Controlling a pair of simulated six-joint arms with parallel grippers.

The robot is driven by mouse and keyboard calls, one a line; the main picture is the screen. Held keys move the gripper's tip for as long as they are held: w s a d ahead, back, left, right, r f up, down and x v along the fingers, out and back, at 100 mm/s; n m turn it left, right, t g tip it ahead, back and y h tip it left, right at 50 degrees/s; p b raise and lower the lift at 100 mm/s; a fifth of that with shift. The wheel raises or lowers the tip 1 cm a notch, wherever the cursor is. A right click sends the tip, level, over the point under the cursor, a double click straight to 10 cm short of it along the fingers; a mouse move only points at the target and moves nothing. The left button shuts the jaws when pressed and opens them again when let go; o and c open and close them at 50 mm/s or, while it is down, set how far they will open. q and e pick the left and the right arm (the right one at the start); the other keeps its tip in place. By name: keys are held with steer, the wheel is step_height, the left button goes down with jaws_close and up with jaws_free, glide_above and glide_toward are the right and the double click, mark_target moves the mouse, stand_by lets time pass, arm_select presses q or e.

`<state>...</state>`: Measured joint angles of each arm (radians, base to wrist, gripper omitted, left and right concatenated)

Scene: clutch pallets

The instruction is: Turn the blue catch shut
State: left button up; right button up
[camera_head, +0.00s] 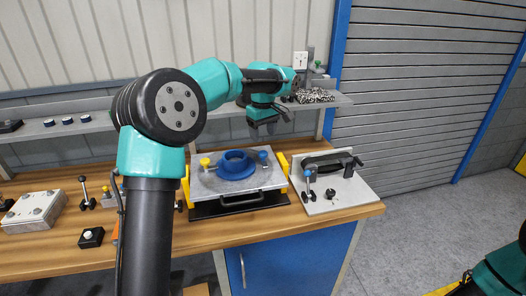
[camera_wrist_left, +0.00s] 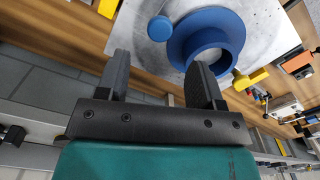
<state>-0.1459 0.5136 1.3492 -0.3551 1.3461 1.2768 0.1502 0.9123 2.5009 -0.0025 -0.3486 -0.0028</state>
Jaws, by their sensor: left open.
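The blue catch (camera_head: 263,156) is a round blue knob on the right side of a grey metal plate (camera_head: 215,183). My left gripper (camera_head: 268,131) is above the right side of the plate, open and empty. In the wrist view its fingers (camera_wrist_left: 160,78) are apart, with the blue catch ahead of the gap, untouched.
Yellow blocks (camera_head: 284,165) flank the plate. A dark handle (camera_head: 255,199) is at its front. A grey fixture with a black clamp (camera_head: 330,190) stands to the right. A shelf (camera_head: 75,130) runs behind. My right arm (camera_head: 505,268) shows at the lower right.

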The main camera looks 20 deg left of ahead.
mark_target(263, 152)
arm_select(q)
step_height(263, 152, down, 7)
steer(key=shift+f, duration=0.2)
stand_by(0.3)
steer(key=c, duration=0.9)
